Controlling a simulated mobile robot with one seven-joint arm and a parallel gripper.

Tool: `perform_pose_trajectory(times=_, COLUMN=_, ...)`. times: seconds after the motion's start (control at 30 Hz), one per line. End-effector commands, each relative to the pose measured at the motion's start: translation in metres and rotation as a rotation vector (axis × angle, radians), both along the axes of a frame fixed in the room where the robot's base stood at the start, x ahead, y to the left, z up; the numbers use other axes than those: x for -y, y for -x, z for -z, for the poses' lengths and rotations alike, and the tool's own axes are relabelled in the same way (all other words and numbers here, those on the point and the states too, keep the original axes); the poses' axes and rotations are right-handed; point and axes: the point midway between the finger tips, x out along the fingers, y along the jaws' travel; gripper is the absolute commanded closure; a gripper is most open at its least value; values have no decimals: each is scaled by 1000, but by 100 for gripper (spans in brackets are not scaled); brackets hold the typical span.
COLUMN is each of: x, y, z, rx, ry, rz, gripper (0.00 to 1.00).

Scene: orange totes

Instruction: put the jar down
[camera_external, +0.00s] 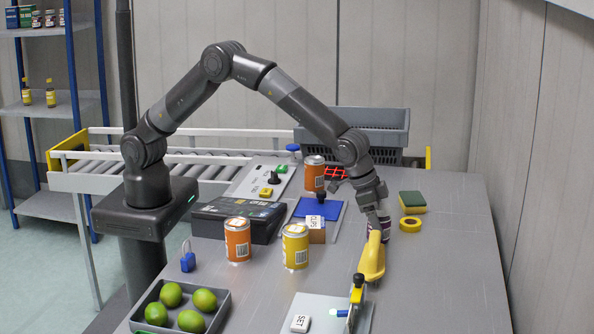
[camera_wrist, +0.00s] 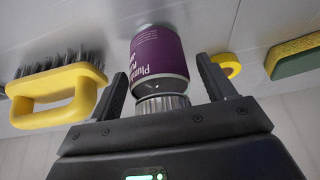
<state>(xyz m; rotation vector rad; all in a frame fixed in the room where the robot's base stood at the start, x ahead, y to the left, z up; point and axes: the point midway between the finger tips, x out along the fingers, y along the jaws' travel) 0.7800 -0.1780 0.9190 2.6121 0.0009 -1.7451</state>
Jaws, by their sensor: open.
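The jar (camera_wrist: 159,58) has a purple label and a ridged silver lid, and its lid end points toward my gripper in the wrist view. In the external view the jar (camera_external: 378,229) stands on the grey table, partly hidden behind my gripper and a yellow-handled brush. My gripper (camera_wrist: 165,85) is open, with one finger on each side of the jar and a visible gap to each. In the external view my gripper (camera_external: 375,212) is right above the jar.
The yellow brush (camera_external: 372,257) is close beside the jar. Yellow tape (camera_external: 411,224) and a green-yellow sponge (camera_external: 412,202) lie to the right. A yellow can (camera_external: 295,246) and an orange can (camera_external: 237,240) stand left. The table's right side is clear.

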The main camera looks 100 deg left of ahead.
Motion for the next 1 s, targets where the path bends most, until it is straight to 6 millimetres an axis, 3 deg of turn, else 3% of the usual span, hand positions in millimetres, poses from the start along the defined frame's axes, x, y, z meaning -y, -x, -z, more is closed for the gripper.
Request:
perform_pose_trajectory(times=0.27, x=0, y=5, z=-17, rx=2, ry=0, rz=0, gripper=25)
perform_pose_trajectory(times=0.6, x=1, y=32, z=-82, rx=3, ry=1, rz=0, gripper=25)
perform_pose_trajectory(times=1.0, x=-8, y=56, z=-127, rx=5, ry=-1, rz=-1, gripper=25)
